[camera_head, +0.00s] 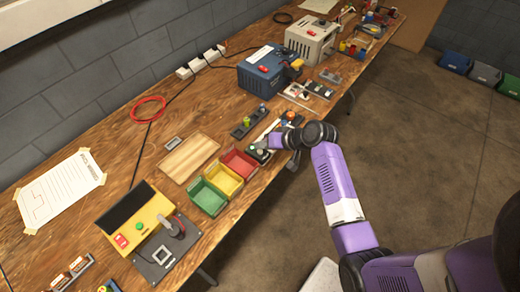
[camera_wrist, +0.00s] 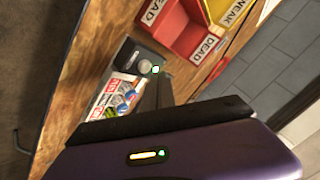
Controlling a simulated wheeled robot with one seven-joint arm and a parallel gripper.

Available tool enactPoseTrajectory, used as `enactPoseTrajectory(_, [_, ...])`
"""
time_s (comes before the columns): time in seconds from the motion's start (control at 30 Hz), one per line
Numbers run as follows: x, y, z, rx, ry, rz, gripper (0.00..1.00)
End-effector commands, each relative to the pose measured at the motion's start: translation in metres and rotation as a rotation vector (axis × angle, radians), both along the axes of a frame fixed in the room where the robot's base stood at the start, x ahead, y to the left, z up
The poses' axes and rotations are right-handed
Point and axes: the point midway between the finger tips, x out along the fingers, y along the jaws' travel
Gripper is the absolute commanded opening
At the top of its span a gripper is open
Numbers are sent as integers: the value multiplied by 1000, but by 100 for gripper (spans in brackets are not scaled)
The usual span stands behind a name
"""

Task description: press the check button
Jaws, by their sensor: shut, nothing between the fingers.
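A small dark box (camera_wrist: 130,60) with a round grey knob and a lit green button (camera_wrist: 155,69) lies on the bench in the wrist view. It also shows beside my gripper in the head view (camera_head: 257,153), partly hidden. My gripper (camera_wrist: 157,82) is shut and empty, its dark fingertips right at the green button's near side. I cannot tell whether they touch it. In the head view my gripper (camera_head: 268,143) reaches over the bench's front edge. I cannot read any label on the green button.
Red (camera_head: 240,162), yellow (camera_head: 223,178) and green (camera_head: 208,196) bins stand left of my gripper. The red one reads DEAD in the wrist view. A yellow device (camera_head: 148,222) with its own green button is farther left. A blue machine (camera_head: 268,72) stands behind. A packet (camera_wrist: 113,97) lies near my fingers.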

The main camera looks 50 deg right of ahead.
Motion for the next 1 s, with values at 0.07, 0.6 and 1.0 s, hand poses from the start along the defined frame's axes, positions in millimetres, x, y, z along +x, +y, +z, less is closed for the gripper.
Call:
enactPoseTrajectory(0.07, [0, 0, -1, 0, 0, 0, 0])
enactPoseTrajectory(0.6, [0, 0, 35, 0, -1, -1, 0])
enactPoseTrajectory(1.0, [0, 0, 50, 0, -1, -1, 0])
